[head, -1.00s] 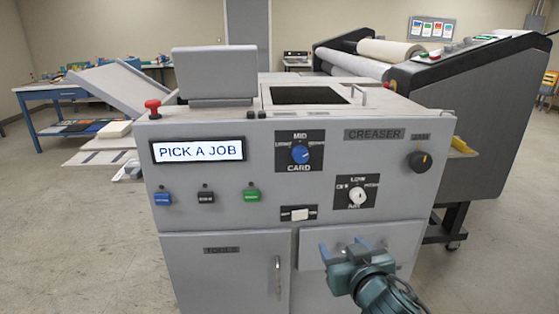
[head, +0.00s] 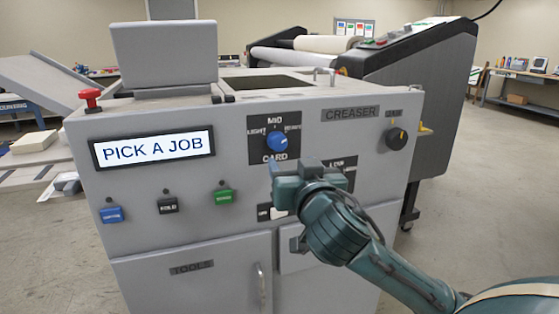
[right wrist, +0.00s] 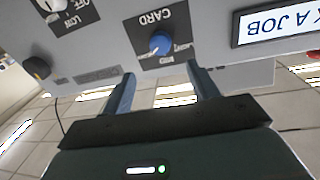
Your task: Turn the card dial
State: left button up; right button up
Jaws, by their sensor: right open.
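The card dial (head: 277,142) is a round blue knob with a white pointer mark on a black plate. The plate reads LIGHT, MID and a third, right-hand label, with CARD below. In the head view the pointer tilts up and right. In the right wrist view the dial (right wrist: 161,43) appears upside down, ahead of and between the two fingers. My right gripper (head: 284,168) is open and empty, just below the dial and apart from it. The right wrist view also shows its spread fingers (right wrist: 160,84). My left gripper is not in view.
A lower dial plate and a switch are partly hidden by my right arm.

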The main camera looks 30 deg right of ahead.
aim_at(279, 144)
jog(key=p+x, duration=0.1)
jog(key=x, duration=0.8)
jog(key=shift+w+d, duration=0.1)
jog(key=shift+w, duration=0.15)
jog(key=shift+w+d, duration=0.2)
jog(key=shift+w, duration=0.45)
jog(key=shift+c, duration=0.2)
jog(key=c, duration=0.9)
